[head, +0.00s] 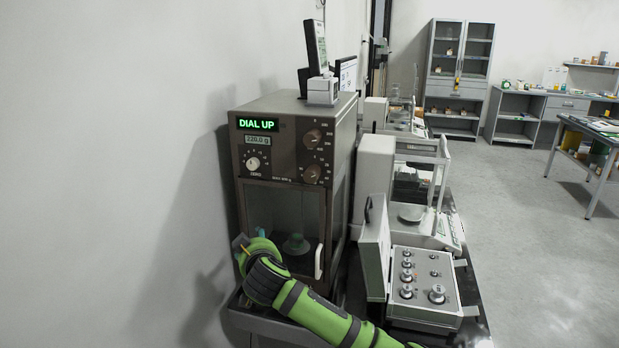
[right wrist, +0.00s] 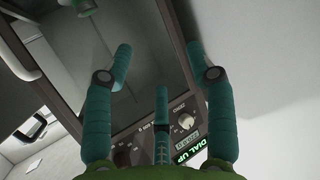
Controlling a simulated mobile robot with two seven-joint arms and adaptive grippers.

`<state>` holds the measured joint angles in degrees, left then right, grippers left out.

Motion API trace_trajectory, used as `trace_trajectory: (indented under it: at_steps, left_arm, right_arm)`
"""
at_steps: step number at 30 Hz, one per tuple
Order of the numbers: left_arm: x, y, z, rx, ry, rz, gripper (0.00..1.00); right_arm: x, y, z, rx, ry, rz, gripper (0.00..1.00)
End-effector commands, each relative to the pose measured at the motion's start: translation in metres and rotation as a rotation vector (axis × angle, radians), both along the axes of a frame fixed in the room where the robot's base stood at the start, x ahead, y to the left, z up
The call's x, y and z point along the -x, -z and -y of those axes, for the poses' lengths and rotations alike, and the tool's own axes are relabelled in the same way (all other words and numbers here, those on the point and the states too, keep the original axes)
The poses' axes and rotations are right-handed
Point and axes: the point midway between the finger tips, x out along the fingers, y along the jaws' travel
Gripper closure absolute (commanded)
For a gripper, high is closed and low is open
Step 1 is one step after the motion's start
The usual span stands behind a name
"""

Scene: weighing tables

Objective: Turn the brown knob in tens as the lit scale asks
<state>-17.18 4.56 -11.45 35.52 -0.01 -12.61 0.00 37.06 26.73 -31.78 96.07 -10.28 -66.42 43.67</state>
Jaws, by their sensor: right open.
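The lit brown scale (head: 283,198) stands against the wall, with a green display (head: 258,124) reading "DIAL UP" and a small readout (head: 258,140) that looks like 220.0 g. Two brown knobs sit on its right side, an upper one (head: 312,139) and a lower one (head: 312,174); their ring numbers are too small to read surely. A pale knob (head: 253,163) is at left. My right gripper (right wrist: 158,62) is open and empty, in front of the panel, touching no knob. In the right wrist view the pale knob (right wrist: 182,122) shows between the fingers. My left gripper is out of view.
An open weight case (head: 422,282) and a pale balance (head: 376,185) stand to the right. Open floor lies beyond.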

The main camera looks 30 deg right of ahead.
Motion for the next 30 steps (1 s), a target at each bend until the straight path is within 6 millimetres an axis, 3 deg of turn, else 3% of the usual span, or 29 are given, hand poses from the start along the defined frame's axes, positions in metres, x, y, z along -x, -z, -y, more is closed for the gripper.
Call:
trace_trajectory:
  at_steps: [1, 3, 6, 9, 14, 24, 30]
  left_arm:
    - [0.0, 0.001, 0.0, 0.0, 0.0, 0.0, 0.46]
    - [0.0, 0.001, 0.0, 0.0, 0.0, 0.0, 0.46]
    - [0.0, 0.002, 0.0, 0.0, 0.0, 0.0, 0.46]
    - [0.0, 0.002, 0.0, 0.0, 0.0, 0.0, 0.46]
    - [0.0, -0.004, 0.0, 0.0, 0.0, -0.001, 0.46]
    - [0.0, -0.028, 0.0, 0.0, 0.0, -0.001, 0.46]
    - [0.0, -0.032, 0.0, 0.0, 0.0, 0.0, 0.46]
  right_arm:
    - [0.005, -0.035, 0.02, 0.055, 0.103, 0.056, 0.44]
    - [0.019, -0.075, 0.045, 0.106, 0.252, 0.133, 0.44]
    - [0.042, -0.119, 0.069, 0.136, 0.42, 0.238, 0.44]
    - [0.059, -0.143, 0.081, 0.143, 0.524, 0.308, 0.44]
    - [0.063, -0.156, 0.093, 0.146, 0.577, 0.341, 0.44]
    - [0.031, -0.156, 0.131, 0.146, 0.574, 0.337, 0.44]
    - [0.022, -0.153, 0.14, 0.144, 0.571, 0.337, 0.44]
